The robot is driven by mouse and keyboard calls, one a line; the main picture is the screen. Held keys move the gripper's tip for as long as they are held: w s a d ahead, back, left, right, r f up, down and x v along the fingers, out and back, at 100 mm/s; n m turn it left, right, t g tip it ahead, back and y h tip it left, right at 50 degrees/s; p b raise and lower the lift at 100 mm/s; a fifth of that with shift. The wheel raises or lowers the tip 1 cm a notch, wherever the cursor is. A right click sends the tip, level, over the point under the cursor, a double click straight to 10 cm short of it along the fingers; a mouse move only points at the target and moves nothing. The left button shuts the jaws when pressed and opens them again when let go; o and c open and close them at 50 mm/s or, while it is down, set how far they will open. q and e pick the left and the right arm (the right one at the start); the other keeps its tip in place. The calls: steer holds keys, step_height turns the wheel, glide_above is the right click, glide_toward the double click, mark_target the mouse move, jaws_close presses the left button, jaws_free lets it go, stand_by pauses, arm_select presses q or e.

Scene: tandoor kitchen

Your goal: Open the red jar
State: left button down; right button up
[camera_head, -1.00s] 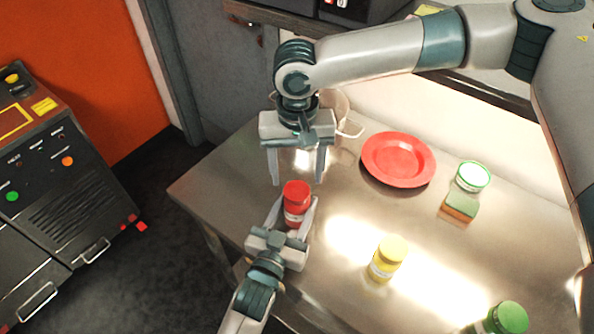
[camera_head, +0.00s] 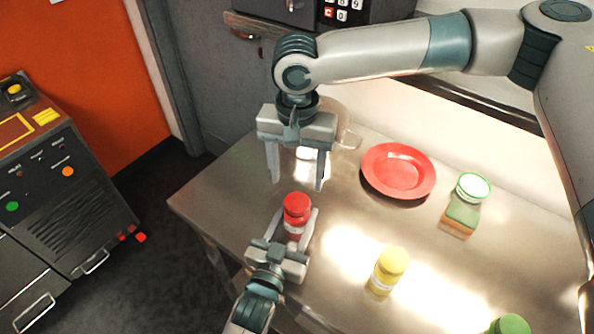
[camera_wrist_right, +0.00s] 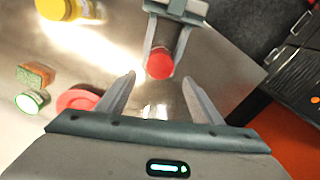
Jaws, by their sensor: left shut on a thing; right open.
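The red jar (camera_head: 296,207) stands upright near the left part of the metal table, with its red lid on. My left gripper (camera_head: 296,228) is shut on the jar's body from the near side. My right gripper (camera_head: 296,183) is open and empty, pointing down above and just behind the jar. In the right wrist view the red jar (camera_wrist_right: 160,64) shows from above, held between the left gripper's fingers (camera_wrist_right: 164,48). It lies beyond the right gripper's spread fingertips (camera_wrist_right: 158,80), not between them.
A red plate (camera_head: 398,170), a sponge (camera_head: 460,217), a white-topped jar (camera_head: 473,186), a yellow jar (camera_head: 388,270) and a green jar (camera_head: 510,325) stand to the right. A glass pot (camera_head: 340,125) is behind my right gripper. The table (camera_head: 215,190) is bare at left.

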mark_target(297, 202)
steer(key=shift+f, duration=3.85)
steer(key=shift+c, duration=0.3)
steer(key=c, duration=1)
steer(key=o, duration=1.1)
steer(key=shift+o, duration=0.2)
steer(key=shift+r, duration=2.3)
steer(key=shift+c, duration=0.4)
